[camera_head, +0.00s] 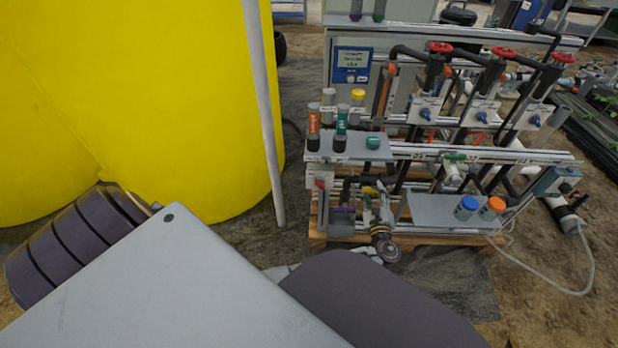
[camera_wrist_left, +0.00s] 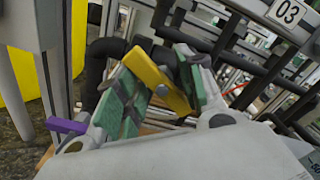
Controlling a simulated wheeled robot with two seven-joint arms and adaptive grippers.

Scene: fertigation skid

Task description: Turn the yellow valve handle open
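The yellow valve handle (camera_wrist_left: 158,77) lies diagonally between the two green-padded fingers of my left gripper (camera_wrist_left: 160,88) in the left wrist view. The fingers stand apart on either side of the handle; whether both pads touch it is unclear. In the head view, my left gripper (camera_head: 376,208) is at the lower left front of the skid, and the yellow handle (camera_head: 370,190) shows as a small patch at its fingers. The valve body is mostly hidden behind the handle and fingers. My right gripper is not in view.
A purple handle (camera_wrist_left: 66,126) is close on the left of the gripper. A grey shelf (camera_head: 445,212) with blue- and orange-capped bottles stands to the right. Rails and black pipes lie behind. A large yellow tank (camera_head: 120,90) fills the left.

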